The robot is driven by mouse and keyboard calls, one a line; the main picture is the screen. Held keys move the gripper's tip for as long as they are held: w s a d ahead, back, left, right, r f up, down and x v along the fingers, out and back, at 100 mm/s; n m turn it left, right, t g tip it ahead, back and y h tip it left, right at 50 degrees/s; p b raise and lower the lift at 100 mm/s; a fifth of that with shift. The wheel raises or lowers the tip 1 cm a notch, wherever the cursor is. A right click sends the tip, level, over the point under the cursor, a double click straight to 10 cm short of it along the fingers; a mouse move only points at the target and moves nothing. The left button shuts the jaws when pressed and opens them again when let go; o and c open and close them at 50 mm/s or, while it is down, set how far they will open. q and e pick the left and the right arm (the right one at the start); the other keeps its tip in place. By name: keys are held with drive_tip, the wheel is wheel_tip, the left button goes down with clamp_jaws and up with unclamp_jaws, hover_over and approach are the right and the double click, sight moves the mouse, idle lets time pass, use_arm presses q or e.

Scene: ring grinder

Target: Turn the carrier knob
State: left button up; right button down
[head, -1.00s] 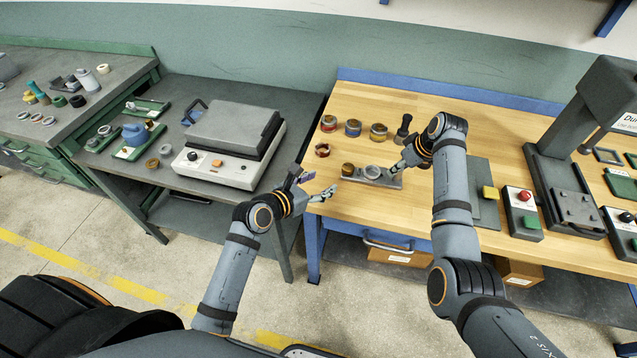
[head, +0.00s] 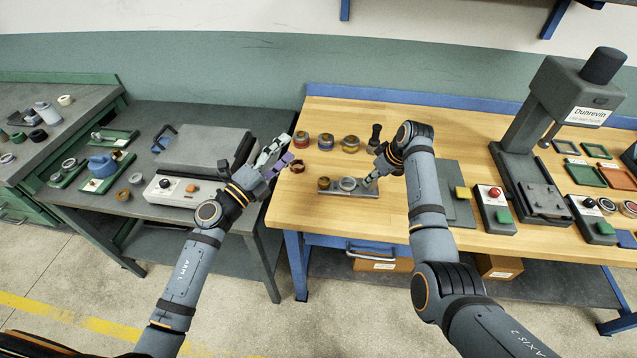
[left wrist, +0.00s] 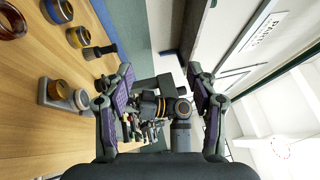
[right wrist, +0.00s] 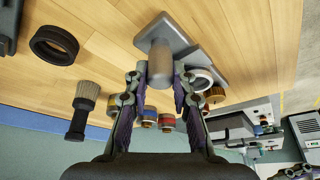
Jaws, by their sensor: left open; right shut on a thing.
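The carrier (head: 360,193) is a flat grey plate on the wooden bench. It bears a brass-coloured piece (head: 323,183) at its left and a pale grey ring (head: 348,183) in the middle. The carrier knob, a grey rounded post, stands at the plate's end in the right wrist view (right wrist: 161,62). My right gripper (head: 369,181) is shut on this knob, with a fingertip on each side; in the head view the gripper largely hides it. My left gripper (head: 281,156) is open and empty, raised by the bench's left end.
Red (head: 300,140), blue (head: 325,142) and yellow (head: 350,144) banded rings and a brush (head: 375,135) stand behind the carrier. A press (head: 535,180) stands right; a grey machine (head: 200,150) stands on the left table.

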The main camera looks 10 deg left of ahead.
use_arm(q)
wheel_tip(320, 180, down, 6)
drive_tip(key=s+d+m+g, duration=0.15)
drive_tip(key=m+g, duration=0.35)
drive_tip(key=m, duration=0.6)
drive_tip(key=m+g+y, duration=0.1)
drive_tip(key=m+g, duration=0.2)
drive_tip(key=m, duration=0.5)
approach(321, 184)
drive_tip(key=x, duration=0.9)
drive_tip(key=shift+w+f, duration=0.1)
drive_tip(key=shift+w, duration=0.25)
drive_tip(key=c, duration=1.2)
drive_tip(key=shift+o, duration=0.2)
drive_tip(key=shift+s+d+n+t+y, duration=0.1)
drive_tip(key=shift+s+n+t+y, duration=0.05)
drive_tip(key=shift+n+t+y, duration=0.5)
drive_tip(key=shift+s+d+n+t+y, duration=0.1)
drive_tip(key=shift+n+t+y, duration=0.45)
drive_tip(key=shift+n+y, duration=0.35)
